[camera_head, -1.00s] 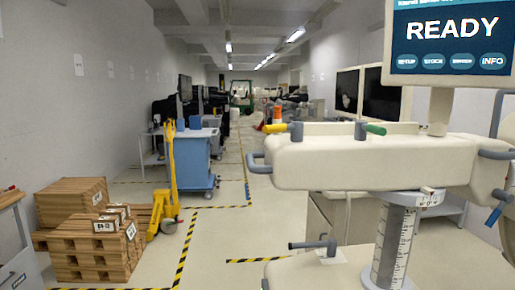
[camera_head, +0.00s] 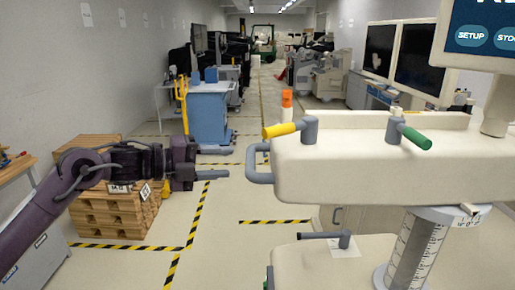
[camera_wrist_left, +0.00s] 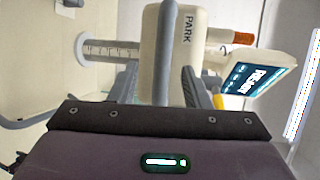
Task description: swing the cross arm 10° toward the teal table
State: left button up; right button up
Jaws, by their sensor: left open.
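The cross arm (camera_head: 390,165) is a thick cream beam on a column (camera_head: 415,250) marked with a scale. A grey U-shaped handle (camera_head: 258,165) sticks out of its left end. A yellow-tipped lever (camera_head: 282,129) and a green-tipped lever (camera_head: 412,135) stand on top. My left gripper (camera_head: 215,174) is open and points right at the handle, with a small gap in the head view. In the left wrist view the beam end marked PARK (camera_wrist_left: 187,30) and the grey handle bar (camera_wrist_left: 163,55) show between the open fingers (camera_wrist_left: 160,85). My right gripper is not in view. I cannot identify a teal table.
A blue cart (camera_head: 208,118) and a yellow pallet truck (camera_head: 182,105) stand behind. Wooden crates (camera_head: 105,215) are at the left, behind my left arm. A screen (camera_head: 485,32) hangs above the beam. Striped floor tape (camera_head: 190,225) marks open floor left of the machine.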

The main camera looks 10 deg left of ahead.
aim_at(250, 161)
pick_arm(q)
jog(key=shift+p+x, duration=2.1)
jog(key=shift+x, duration=1.6)
jog(key=shift+s+d+r, duration=0.1)
jog(key=shift+s+d, duration=0.05)
jog(key=shift+s, duration=0.05)
grip_shut()
